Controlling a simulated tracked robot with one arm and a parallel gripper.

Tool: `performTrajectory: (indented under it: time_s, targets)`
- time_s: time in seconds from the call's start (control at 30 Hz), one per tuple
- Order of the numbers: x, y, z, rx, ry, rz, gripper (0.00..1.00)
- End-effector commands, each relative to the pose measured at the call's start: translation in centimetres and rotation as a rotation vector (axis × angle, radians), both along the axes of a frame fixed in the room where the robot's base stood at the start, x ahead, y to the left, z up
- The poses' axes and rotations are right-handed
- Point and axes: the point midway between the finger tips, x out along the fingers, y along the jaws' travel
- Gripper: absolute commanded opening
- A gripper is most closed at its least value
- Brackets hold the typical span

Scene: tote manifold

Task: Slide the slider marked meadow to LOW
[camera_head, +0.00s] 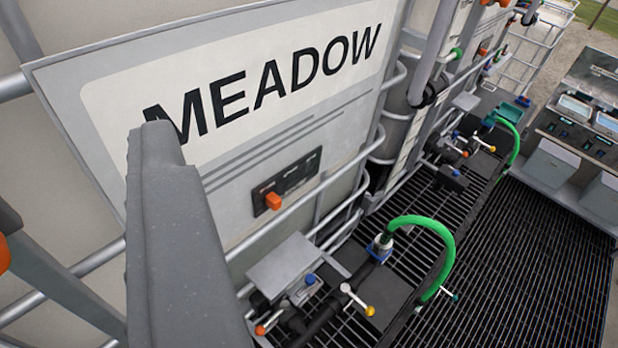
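The tote's sign plate (60,80) reads MEADOW in large black letters and fills the upper left of the view. Below the lettering is a small dark slider panel (300,174) with an orange slider knob (273,201) at its left end. The marks on the panel are too small to read. A grey part of my gripper (175,230) stands large in the left foreground, in front of the plate and left of the knob. It covers part of the sign. Only part of the gripper shows, so its opening is unclear, and it appears apart from the knob.
Metal cage bars (290,222) run below the panel. Valves with a green hose (435,228) stand on the black floor grating (515,270). Further totes continue up and right. A grey console (580,130) stands at the right. The grating before it is clear.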

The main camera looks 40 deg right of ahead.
Motion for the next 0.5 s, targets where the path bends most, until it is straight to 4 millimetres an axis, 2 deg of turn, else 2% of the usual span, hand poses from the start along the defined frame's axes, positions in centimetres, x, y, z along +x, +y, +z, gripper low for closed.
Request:
performTrajectory:
  time_s: [0.03, 0.2, 0.37, 0.47, 0.5]
  targets:
    - [1.1, -2.1, -1.0, -0.020, -0.027, -0.053, 0.38]
    - [4.2, -8.9, -1.8, -0.117, -0.185, -0.189, 0.38]
    - [6.5, -13.4, -4.0, -0.215, -0.291, -0.208, 0.38]
    - [7.8, -15.4, -6.3, -0.265, -0.331, -0.173, 0.38]
    - [8.3, -16.1, -7.5, -0.277, -0.339, -0.150, 0.38]
